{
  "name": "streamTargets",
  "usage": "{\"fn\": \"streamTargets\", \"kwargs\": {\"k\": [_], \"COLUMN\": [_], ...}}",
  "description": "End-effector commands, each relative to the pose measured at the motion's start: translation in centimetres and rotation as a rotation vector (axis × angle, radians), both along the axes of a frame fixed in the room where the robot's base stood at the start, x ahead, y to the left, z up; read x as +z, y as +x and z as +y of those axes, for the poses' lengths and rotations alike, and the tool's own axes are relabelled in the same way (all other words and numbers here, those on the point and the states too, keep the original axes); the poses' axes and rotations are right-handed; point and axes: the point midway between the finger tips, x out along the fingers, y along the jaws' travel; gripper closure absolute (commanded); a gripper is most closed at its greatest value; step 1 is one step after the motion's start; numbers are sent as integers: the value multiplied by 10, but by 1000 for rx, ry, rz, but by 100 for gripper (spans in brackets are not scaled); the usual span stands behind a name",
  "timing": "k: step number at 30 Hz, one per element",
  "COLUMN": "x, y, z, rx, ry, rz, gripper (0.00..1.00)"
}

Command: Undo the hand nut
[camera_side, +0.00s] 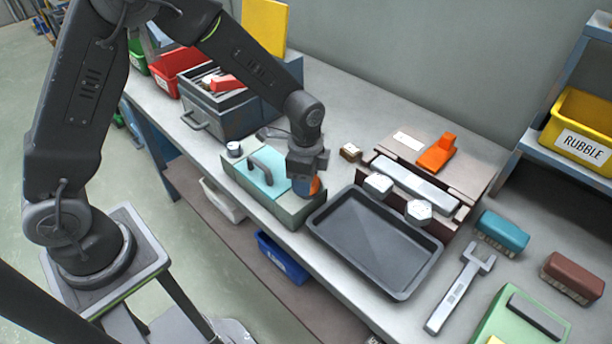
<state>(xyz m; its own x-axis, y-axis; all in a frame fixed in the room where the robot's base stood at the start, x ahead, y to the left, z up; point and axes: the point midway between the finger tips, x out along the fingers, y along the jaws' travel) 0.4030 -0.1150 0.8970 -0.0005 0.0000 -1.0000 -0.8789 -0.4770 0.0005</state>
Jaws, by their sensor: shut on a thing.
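My gripper (308,172) points down over the right end of a grey-green box (292,211) with a teal handled lid (263,172). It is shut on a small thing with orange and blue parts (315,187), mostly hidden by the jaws. I cannot tell whether this thing touches the box. Two white, faceted nut-like blocks stand at the front of a brown fixture with a pale bar (415,184), one at the left (378,184) and one at the right (419,210). They are apart from my gripper. I cannot tell which thing is the hand nut.
A dark empty tray (372,243) lies at the bench front, right of the box. An orange clamp-like piece (437,151) sits on the fixture's back. A grey fork-ended wrench (459,288), a teal brush (502,233) and a brown brush (572,277) lie at the right.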

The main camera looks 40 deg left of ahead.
Motion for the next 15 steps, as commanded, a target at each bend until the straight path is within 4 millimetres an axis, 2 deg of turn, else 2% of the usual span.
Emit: {"fn": "streamTargets", "kwargs": {"k": [15], "x": [1], "y": [-2], "z": [-3], "rx": [462], "ry": [-1], "rz": [-2], "gripper": [77]}}
